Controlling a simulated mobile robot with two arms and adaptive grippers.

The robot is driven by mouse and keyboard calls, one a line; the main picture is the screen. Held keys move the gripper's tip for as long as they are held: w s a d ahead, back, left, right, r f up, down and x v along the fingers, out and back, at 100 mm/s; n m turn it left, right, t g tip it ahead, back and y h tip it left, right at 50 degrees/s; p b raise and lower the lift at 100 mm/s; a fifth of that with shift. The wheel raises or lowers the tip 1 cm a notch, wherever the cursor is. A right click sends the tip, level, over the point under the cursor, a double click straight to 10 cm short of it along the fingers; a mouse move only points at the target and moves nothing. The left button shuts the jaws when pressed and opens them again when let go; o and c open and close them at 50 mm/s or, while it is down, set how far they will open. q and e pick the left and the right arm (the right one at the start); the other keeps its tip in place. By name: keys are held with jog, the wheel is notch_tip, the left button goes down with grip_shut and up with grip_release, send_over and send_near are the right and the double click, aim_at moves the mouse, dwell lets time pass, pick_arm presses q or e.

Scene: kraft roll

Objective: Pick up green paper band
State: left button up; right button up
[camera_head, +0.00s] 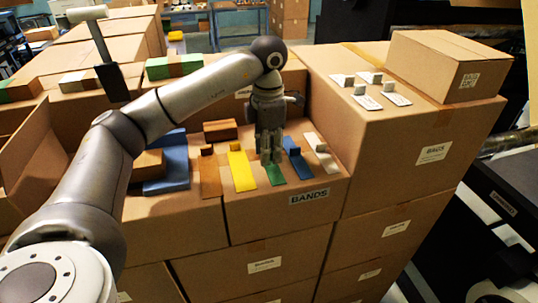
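The green paper band (275,175) lies flat on the carton labelled BANDS (262,215), in a row with other coloured bands. Its far end is hidden behind my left gripper (270,160). My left gripper points down at the far part of the green band, its fingertips at or just above it. I cannot tell whether the fingers touch the band or how far apart they are. My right gripper is not in view.
The yellow band (242,170) and brown band (210,175) lie left of the green one; the blue band (297,163) and white band (321,153) lie right. A taller carton (400,130) with white tags rises at the right.

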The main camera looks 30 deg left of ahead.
pick_arm(q)
jog(key=shift+f, duration=0.35)
jog(key=shift+c, duration=0.2)
grip_shut()
jog(key=shift+r, duration=0.15)
